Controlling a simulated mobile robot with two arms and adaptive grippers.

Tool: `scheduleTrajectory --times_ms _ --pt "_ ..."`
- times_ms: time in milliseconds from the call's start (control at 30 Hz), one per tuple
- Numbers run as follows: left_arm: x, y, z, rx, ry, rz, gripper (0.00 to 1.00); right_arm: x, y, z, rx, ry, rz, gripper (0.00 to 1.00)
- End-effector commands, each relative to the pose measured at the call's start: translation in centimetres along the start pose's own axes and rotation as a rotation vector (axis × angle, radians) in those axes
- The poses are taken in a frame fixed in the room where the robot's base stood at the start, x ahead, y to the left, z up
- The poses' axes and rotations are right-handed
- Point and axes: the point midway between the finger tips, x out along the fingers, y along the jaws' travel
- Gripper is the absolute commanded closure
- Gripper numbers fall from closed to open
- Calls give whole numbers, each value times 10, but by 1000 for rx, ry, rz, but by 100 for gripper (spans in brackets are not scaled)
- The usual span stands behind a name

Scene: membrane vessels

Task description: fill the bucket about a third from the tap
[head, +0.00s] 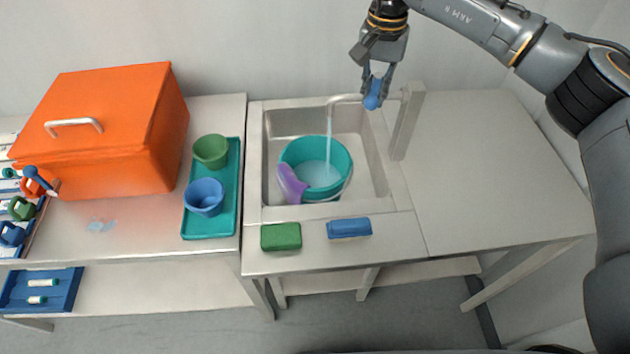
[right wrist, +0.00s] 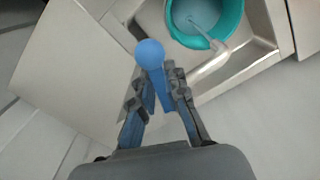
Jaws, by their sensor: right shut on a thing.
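A teal bucket (head: 338,151) stands in the sink, with a purple piece (head: 290,185) at its left side. Water runs from the spout (head: 345,98) into the bucket, and some water (head: 318,174) shows inside; its exact level is hard to tell. My right gripper (head: 374,92) is shut on the blue tap knob (head: 372,101) above the sink's back right. In the right wrist view the blue knob (right wrist: 150,54) shows at the fingertips, and the bucket (right wrist: 228,22) shows beyond. My left gripper is not in view.
A green sponge (head: 281,237) and a blue sponge (head: 349,228) lie on the sink's front edge. A teal tray (head: 211,231) with a green cup (head: 211,151) and a blue cup (head: 204,197) is at the left, beside an orange box (head: 110,130). The right counter (head: 490,170) is clear.

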Motion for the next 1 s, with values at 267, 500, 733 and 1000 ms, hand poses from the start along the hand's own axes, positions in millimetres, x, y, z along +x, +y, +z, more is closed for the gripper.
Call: scheduleTrajectory --times_ms 267,500,733,1000 --pt "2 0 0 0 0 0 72 1 11 0 -201 -2 1 100" --pt "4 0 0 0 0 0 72 1 23 -3 -440 -2 0 100" --pt "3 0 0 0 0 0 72 1 24 -4 -467 -3 2 100" --pt "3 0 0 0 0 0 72 0 24 -4 -464 -1 1 61"
